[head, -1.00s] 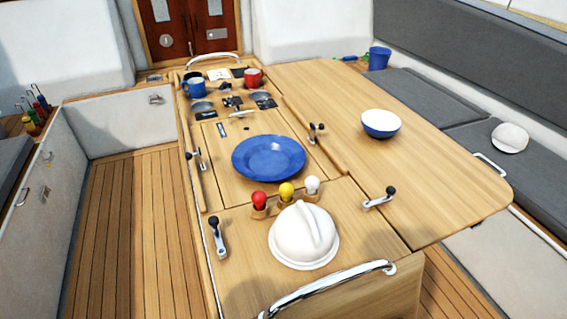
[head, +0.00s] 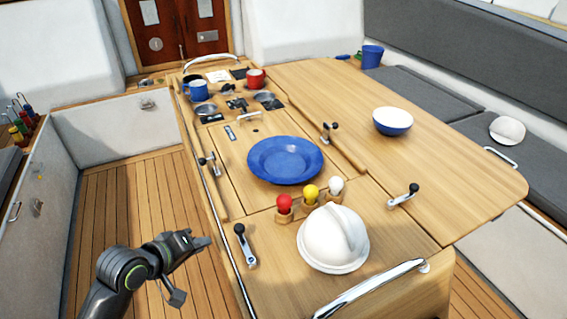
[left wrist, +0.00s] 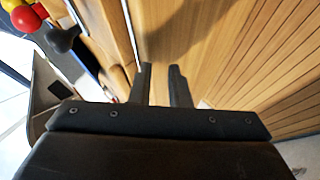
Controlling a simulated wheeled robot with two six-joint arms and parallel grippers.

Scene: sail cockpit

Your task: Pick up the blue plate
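The blue plate (head: 285,160) lies flat on the middle panel of the wooden table, empty. It does not show in the left wrist view. My left gripper (head: 192,270) is over the floor, left of the table's near end, well apart from the plate. Its two fingers stand apart with nothing between them; they also show in the left wrist view (left wrist: 162,88). My right gripper is not in view.
Red, yellow and white knobs (head: 311,196) stand just in front of the plate. A white dome (head: 333,238), black-knobbed levers (head: 245,246) and a chrome rail (head: 370,288) are nearer. A white-and-blue bowl (head: 392,121) is right; blue (head: 196,91) and red (head: 255,79) mugs stand behind.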

